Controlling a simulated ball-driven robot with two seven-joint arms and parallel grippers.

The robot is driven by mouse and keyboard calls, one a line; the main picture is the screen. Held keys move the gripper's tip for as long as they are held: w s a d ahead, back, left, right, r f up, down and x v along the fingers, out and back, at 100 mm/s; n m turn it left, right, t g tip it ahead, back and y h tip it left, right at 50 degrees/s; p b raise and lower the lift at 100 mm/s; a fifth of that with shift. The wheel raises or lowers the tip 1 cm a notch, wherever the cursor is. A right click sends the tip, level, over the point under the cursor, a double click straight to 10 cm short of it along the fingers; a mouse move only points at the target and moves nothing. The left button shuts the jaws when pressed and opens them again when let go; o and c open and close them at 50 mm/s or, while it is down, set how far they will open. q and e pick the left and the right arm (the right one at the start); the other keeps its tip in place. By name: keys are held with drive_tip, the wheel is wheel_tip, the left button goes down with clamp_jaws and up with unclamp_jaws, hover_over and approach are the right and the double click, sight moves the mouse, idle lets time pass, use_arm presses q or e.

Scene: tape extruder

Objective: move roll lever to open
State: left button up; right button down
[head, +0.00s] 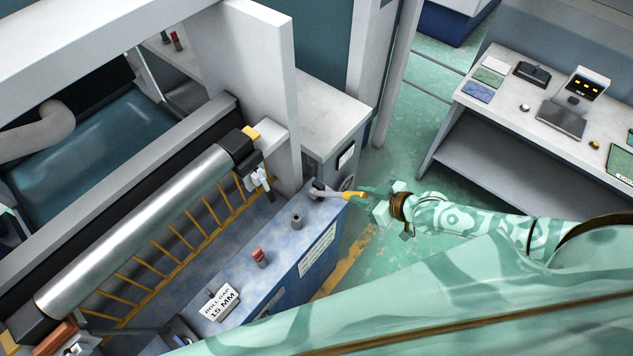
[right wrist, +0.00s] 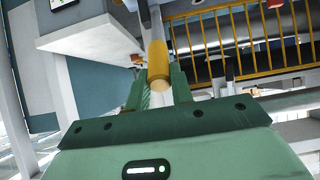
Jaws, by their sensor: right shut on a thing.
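The roll lever (head: 328,192) sits at the far right end of the blue control panel. It has a dark pivot, a pale arm and a yellow handle (head: 353,195) that points right, past the panel edge. My right gripper (head: 367,193) reaches it from the right and is shut on the yellow handle. In the right wrist view the yellow handle (right wrist: 158,65) stands between the two green fingers of my right gripper (right wrist: 159,92). The fingers partly hide the handle's end. My left gripper is not in view.
A silver roller (head: 140,230) and a yellow guard rail (head: 175,245) lie left of the panel. A red knob (head: 259,257), a dark knob (head: 297,219) and a "ROLL GAP 15 MM" sign (head: 219,301) stand on the panel. A desk (head: 510,165) is at right.

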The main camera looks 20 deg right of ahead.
drive_tip(key=shift+s+d+f+b, duration=0.35)
drive_tip(key=shift+s+f+b, duration=0.2)
drive_tip(key=shift+f, duration=0.25)
drive_tip(key=shift+s+d+f+b, duration=0.3)
drive_tip(key=shift+s+f+b, duration=0.25)
drive_tip(key=shift+f, duration=0.25)
drive_tip(key=c, duration=1.6)
unclamp_jaws()
drive_tip(key=shift+s+f, duration=0.15)
drive_tip(key=shift+c, duration=0.2)
drive_tip(key=o, duration=0.5)
drive_tip(key=shift+r, duration=0.2)
drive_tip(key=s+d+r+p, duration=0.2)
drive_tip(key=s+r+p, duration=0.1)
drive_tip(key=r+p, duration=0.2)
drive_tip(key=shift+s+r+p, duration=0.15)
drive_tip(key=shift+r+p, duration=0.25)
drive_tip(key=shift+p, duration=0.5)
drive_tip(key=shift+s+d, duration=0.1)
